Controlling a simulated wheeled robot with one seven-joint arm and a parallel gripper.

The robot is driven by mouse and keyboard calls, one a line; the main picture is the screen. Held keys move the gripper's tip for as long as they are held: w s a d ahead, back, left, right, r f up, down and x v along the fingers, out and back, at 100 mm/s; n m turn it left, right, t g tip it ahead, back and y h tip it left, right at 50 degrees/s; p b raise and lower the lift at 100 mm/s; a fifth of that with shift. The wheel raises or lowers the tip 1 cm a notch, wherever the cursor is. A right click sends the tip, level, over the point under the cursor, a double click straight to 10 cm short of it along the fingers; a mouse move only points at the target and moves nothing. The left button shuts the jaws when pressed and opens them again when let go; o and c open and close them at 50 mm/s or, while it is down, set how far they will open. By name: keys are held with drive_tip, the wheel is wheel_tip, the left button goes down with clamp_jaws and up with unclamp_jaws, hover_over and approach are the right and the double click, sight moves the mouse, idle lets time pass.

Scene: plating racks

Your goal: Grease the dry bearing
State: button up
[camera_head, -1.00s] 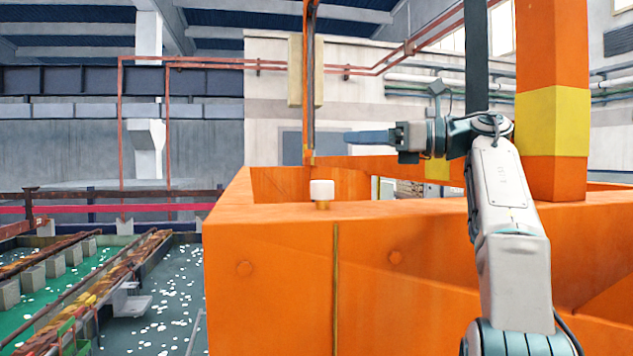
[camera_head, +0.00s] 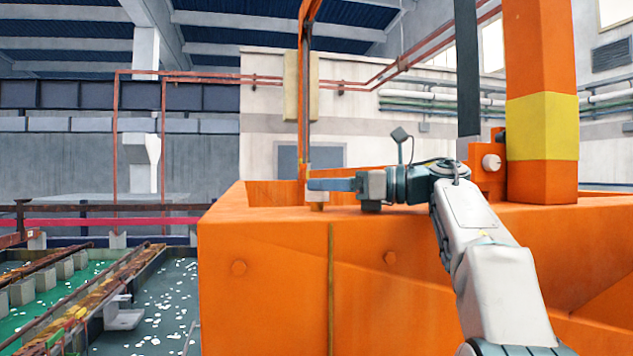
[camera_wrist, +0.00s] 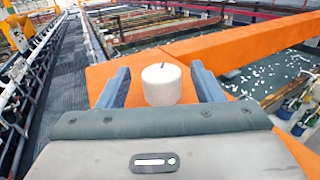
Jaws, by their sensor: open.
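A white cylindrical cap (camera_wrist: 161,84) with a small dark mark on its top stands upright on the orange beam. My gripper (camera_head: 318,184) is open at the height of the cap. In the wrist view its two blue fingers (camera_wrist: 160,86) stand on either side of the cap, with a visible gap on each side. A bearing is not clearly identifiable; an orange block (camera_head: 486,182) with a round white part (camera_head: 491,162) sits beside the orange post.
The orange beam structure (camera_head: 270,285) fills the front, with a hollow behind its front edge. A tall orange post with a yellow band (camera_head: 542,125) rises at the right. A thin upright rod (camera_head: 305,100) stands behind my gripper. Tanks (camera_head: 165,300) lie lower left.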

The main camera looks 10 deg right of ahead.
drive_tip(key=shift+x, duration=1.1)
drive_tip(key=shift+d, duration=0.1)
drive_tip(key=c, duration=1)
drive_tip(key=shift+o, duration=0.2)
drive_tip(key=shift+f+m+t+b, duration=0.1)
drive_tip(key=shift+m+t+b, duration=0.2)
drive_tip(key=shift+t+b, duration=0.1)
drive_tip(key=shift+s+f+m+t+h+b, duration=0.1)
drive_tip(key=shift+m+t+h+b, duration=0.85)
drive_tip(key=shift+t+b, duration=0.2)
drive_tip(key=m+t+h, duration=0.2)
drive_tip(key=h, duration=0.1)
drive_tip(key=m+t+h+b, duration=0.1)
drive_tip(key=shift+r+m+t, duration=0.25)
drive_tip(key=shift+t, duration=0.1)
drive_tip(key=m+h+p, duration=0.1)
drive_tip(key=m+t+h+p, duration=0.1)
drive_tip(key=h, duration=0.1)
drive_tip(key=m+t+h+p, duration=0.1)
drive_tip(key=h, duration=0.1)
drive_tip(key=shift+r, duration=0.25)
drive_tip(key=m+t+h+p, duration=0.1)
drive_tip(key=m+h+p, duration=0.1)
drive_tip(key=h+p, duration=0.1)
drive_tip(key=shift+f+m+h, duration=0.15)
drive_tip(key=shift+m+h, duration=0.1)
drive_tip(key=shift+m, duration=0.05)
